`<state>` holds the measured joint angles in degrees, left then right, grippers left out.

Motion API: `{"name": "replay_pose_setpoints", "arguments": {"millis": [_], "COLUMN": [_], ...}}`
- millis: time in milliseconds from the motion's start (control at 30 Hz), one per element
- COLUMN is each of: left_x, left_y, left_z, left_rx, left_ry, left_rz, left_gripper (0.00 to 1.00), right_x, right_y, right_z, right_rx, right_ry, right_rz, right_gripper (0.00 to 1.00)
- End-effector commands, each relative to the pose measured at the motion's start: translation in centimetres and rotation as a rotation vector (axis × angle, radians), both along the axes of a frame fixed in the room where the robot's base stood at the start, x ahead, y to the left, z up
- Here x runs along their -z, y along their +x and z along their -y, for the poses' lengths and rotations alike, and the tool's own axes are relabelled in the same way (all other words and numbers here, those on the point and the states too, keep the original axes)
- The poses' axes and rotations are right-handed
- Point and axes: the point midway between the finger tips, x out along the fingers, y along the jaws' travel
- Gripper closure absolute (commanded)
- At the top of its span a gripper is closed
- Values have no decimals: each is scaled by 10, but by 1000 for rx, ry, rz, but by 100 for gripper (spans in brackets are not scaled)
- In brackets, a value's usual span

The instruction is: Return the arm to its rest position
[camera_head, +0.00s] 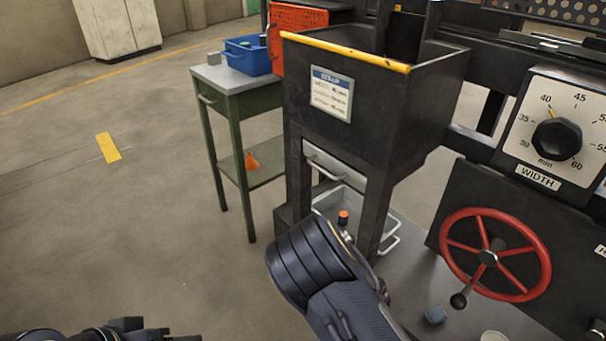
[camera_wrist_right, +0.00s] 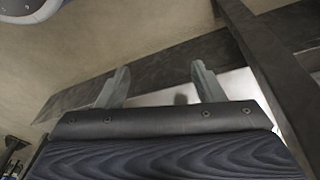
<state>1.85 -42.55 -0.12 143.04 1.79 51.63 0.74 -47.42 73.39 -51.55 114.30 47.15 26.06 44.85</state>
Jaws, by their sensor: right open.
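My right arm comes in from the bottom of the head view and its dark, rounded link stands in front of the machine's hopper stand. The right gripper itself does not show there. In the right wrist view my right gripper (camera_wrist_right: 160,68) has its two grey fingers wide apart, with nothing held between them. A dark beam (camera_wrist_right: 150,72) lies behind the fingers. Only dark parts of my left arm show at the bottom left edge of the head view. The left gripper cannot be made out.
A black hopper (camera_head: 370,85) with a yellow edge stands ahead. A grey tray (camera_head: 386,245) sits below it. A red handwheel (camera_head: 545,265) and width dial (camera_head: 556,139) are at right. A green side table (camera_head: 222,80) bears a blue bin (camera_head: 247,60). The left floor is clear.

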Motion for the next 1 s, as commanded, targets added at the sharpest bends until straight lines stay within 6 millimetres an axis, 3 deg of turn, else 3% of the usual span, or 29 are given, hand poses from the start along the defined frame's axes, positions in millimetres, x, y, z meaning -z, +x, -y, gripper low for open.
{"name": "replay_pose_setpoints", "arguments": {"millis": [167,300,467,633,800,1000], "left_x": [0,0,0,0,0,0], "left_y": [0,0,0,0,0,0], "left_z": [0,0,0,0,0,0], "left_rx": [0,0,0,0,0,0], "left_ry": [0,0,0,0,0,0], "left_rz": [0,0,0,0,0,0], "left_gripper": [39,39,39,39,39,39], "right_x": [-33,-79,-140,-204,-255,-285], "right_y": [-15,-27,-39,-57,-85,-117], "right_z": [-23,-42,-48,-39,-19,3], "right_rx": [-39,-138,-301,-513,-740,-941], "right_ry": [224,439,628,724,686,531], "right_rz": [-54,-53,25,175,346,474], "right_gripper": [38,38,38,38,38,38]}}
